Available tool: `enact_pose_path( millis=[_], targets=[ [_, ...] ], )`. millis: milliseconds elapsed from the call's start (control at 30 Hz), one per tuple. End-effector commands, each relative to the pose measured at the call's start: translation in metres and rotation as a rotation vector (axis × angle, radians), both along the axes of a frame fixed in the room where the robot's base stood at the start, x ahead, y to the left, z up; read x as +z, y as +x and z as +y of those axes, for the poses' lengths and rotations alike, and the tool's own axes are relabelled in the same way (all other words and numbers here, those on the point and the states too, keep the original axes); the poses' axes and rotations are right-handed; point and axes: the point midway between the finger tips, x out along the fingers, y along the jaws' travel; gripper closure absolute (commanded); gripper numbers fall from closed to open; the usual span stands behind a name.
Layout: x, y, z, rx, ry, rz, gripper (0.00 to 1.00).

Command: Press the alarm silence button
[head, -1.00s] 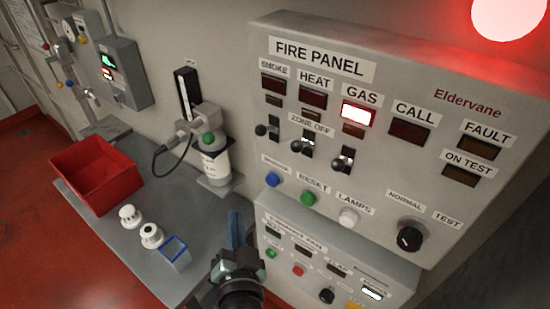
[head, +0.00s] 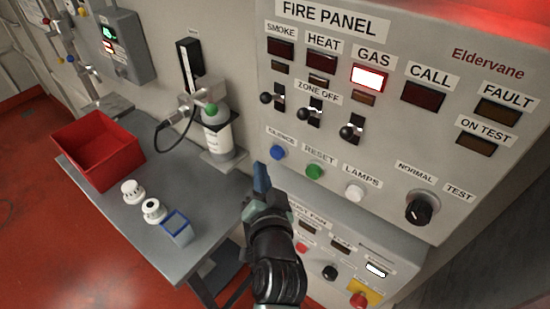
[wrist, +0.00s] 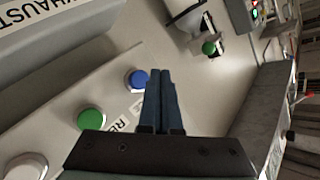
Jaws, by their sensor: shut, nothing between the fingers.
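The fire panel (head: 400,160) fills the right of the head view. Its blue button (head: 278,152), under a small label that appears to read SILENCE, is the leftmost of three buttons in a row. The blue button also shows in the wrist view (wrist: 137,79), just left of the fingertips. My gripper (head: 261,168) is shut and empty, its blue fingers pointing up just below and left of the blue button in the head view. In the wrist view my fingers (wrist: 160,75) are together. I cannot tell how far the tips are from the panel face.
The green RESET button (head: 315,171) and white LAMPS button (head: 355,192) sit right of the blue one. The GAS lamp (head: 369,78) is lit. A gas bottle (head: 217,140) stands left of the panel. A table (head: 120,215) holds a red bin (head: 97,152).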

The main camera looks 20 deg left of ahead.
Motion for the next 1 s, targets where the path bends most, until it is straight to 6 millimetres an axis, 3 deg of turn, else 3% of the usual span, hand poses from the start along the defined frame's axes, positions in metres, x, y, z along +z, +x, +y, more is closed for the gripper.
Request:
enact_pose_path(
  millis=[300,1000],
  targets=[
    [0.0,0.018,-0.007,0.0,0.001,-0.001,1.0],
    [0.0,0.018,-0.006,0.001,0.0,0.0,1.0]
  ],
)
